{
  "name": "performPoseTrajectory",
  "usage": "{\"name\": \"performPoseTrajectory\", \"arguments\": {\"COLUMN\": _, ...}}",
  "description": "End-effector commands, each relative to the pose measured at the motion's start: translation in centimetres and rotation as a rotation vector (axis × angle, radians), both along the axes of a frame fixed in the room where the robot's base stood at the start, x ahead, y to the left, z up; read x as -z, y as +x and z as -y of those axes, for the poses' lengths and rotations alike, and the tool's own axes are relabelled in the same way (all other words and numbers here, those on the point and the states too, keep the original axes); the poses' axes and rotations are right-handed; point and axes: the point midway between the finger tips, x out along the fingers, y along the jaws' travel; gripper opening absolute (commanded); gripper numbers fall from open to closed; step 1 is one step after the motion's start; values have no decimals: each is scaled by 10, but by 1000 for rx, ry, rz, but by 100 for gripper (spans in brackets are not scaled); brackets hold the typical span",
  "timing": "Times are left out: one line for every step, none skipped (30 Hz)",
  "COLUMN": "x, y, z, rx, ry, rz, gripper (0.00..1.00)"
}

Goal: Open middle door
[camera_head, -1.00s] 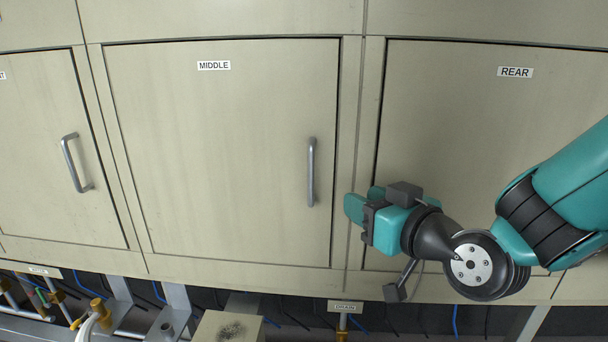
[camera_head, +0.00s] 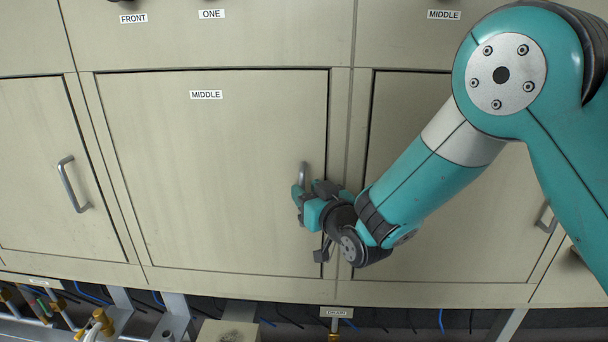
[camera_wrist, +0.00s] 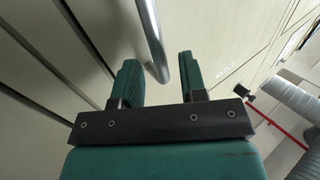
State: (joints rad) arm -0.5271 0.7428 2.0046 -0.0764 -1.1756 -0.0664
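The middle door (camera_head: 210,170) is a beige panel labelled MIDDLE and sits closed in its frame. Its vertical grey bar handle (camera_head: 304,172) is near the right edge, and my gripper hides its lower part. My gripper (camera_head: 300,197) is at the handle in the head view. In the wrist view my gripper (camera_wrist: 160,68) has its two green fingers spread apart. The handle (camera_wrist: 151,40) shows between the fingers, nearer the right one. A gap to the left finger is visible, and I cannot tell whether the right finger touches the bar.
A closed door with its own handle (camera_head: 73,185) is on the left. Another closed door (camera_head: 450,240) is on the right, partly behind my arm. Below the doors are pipes, brass valves (camera_head: 104,322) and a beige box (camera_head: 228,331).

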Motion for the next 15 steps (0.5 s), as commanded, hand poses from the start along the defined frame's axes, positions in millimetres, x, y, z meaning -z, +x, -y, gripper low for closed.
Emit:
{"name": "performPoseTrajectory", "arguments": {"x": -1, "y": 7, "z": -4, "rx": 0, "ry": 1, "rz": 1, "gripper": 39}}
{"name": "performPoseTrajectory", "arguments": {"x": -1, "y": 10, "z": -6, "rx": -1, "ry": 1, "rz": -1, "gripper": 39}}
{"name": "performPoseTrajectory", "arguments": {"x": -1, "y": 14, "z": -8, "rx": -1, "ry": 1, "rz": 0, "gripper": 39}}
{"name": "performPoseTrajectory", "arguments": {"x": 0, "y": 16, "z": -9, "rx": 0, "ry": 1, "rz": -1, "gripper": 39}}
{"name": "performPoseTrajectory", "arguments": {"x": 0, "y": 18, "z": -11, "rx": 0, "ry": 1, "rz": -1, "gripper": 39}}
{"name": "performPoseTrajectory", "arguments": {"x": 0, "y": 20, "z": -12, "rx": 0, "ry": 1, "rz": 0, "gripper": 39}}
{"name": "performPoseTrajectory", "arguments": {"x": 0, "y": 21, "z": -12, "rx": 0, "ry": 1, "rz": -1, "gripper": 39}}
{"name": "performPoseTrajectory", "arguments": {"x": 0, "y": 22, "z": -13, "rx": 0, "ry": 1, "rz": -1, "gripper": 39}}
{"name": "performPoseTrajectory", "arguments": {"x": 0, "y": 23, "z": -13, "rx": 0, "ry": 1, "rz": -1, "gripper": 39}}
{"name": "performPoseTrajectory", "arguments": {"x": 0, "y": 23, "z": -14, "rx": 0, "ry": 1, "rz": -1, "gripper": 39}}
{"name": "performPoseTrajectory", "arguments": {"x": 0, "y": 23, "z": -14, "rx": 0, "ry": 1, "rz": -1, "gripper": 39}}
{"name": "performPoseTrajectory", "arguments": {"x": 0, "y": 23, "z": -14, "rx": 1, "ry": 1, "rz": -1, "gripper": 39}}
{"name": "performPoseTrajectory", "arguments": {"x": 0, "y": 23, "z": -14, "rx": 1, "ry": 1, "rz": -1, "gripper": 39}}
{"name": "performPoseTrajectory", "arguments": {"x": 0, "y": 23, "z": -13, "rx": 1, "ry": 1, "rz": -1, "gripper": 39}}
{"name": "performPoseTrajectory", "arguments": {"x": 0, "y": 23, "z": -13, "rx": 1, "ry": 1, "rz": -1, "gripper": 39}}
